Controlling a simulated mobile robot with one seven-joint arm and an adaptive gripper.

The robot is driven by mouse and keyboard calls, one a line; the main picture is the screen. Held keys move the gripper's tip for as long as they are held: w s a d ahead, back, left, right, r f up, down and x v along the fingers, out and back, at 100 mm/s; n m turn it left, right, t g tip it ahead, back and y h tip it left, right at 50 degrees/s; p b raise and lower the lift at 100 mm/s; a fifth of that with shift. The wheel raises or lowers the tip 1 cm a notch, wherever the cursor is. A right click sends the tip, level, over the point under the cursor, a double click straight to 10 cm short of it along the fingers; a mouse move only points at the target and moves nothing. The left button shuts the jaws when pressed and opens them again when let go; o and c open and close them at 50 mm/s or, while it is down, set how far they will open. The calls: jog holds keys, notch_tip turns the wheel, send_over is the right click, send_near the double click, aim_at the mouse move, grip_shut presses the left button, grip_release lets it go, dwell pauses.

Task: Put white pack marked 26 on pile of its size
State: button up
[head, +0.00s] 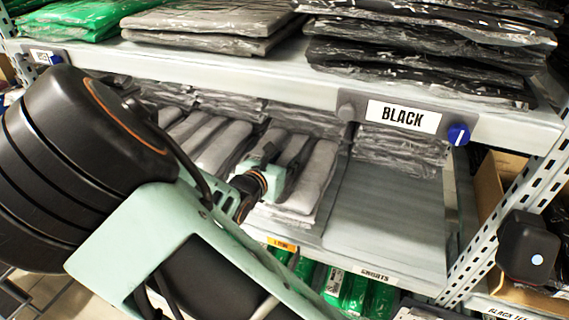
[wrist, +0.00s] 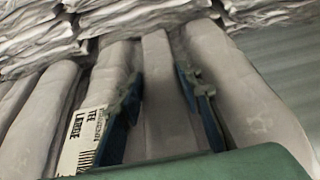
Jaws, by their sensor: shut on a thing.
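My gripper (head: 268,180) reaches into the middle shelf, over a row of pale folded packs. In the wrist view my gripper (wrist: 165,100) has one finger on each side of a narrow pale pack (wrist: 162,85) and is shut on it. A neighbouring pack (wrist: 228,85) lies close on its right. On its left is another pack with a white label (wrist: 82,140) reading TEE LARGE. No number 26 is readable, so I cannot tell which pack carries it. In the head view my gripper partly covers the packs (head: 316,172) under it.
Stacks of wrapped packs (head: 400,150) stand behind the row. A bare shelf area (head: 385,215) lies to the right. Green packs (head: 345,288) lie below; a metal upright (head: 520,190) stands at right.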

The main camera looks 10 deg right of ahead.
jog(key=o, duration=1.3)
jog(key=shift+f, duration=0.1)
jog(key=shift+r, duration=0.25)
jog(key=p+v, duration=0.1)
jog(key=v, duration=1.1)
jog(key=shift+f+p, duration=0.15)
jog(key=shift+p, duration=0.25)
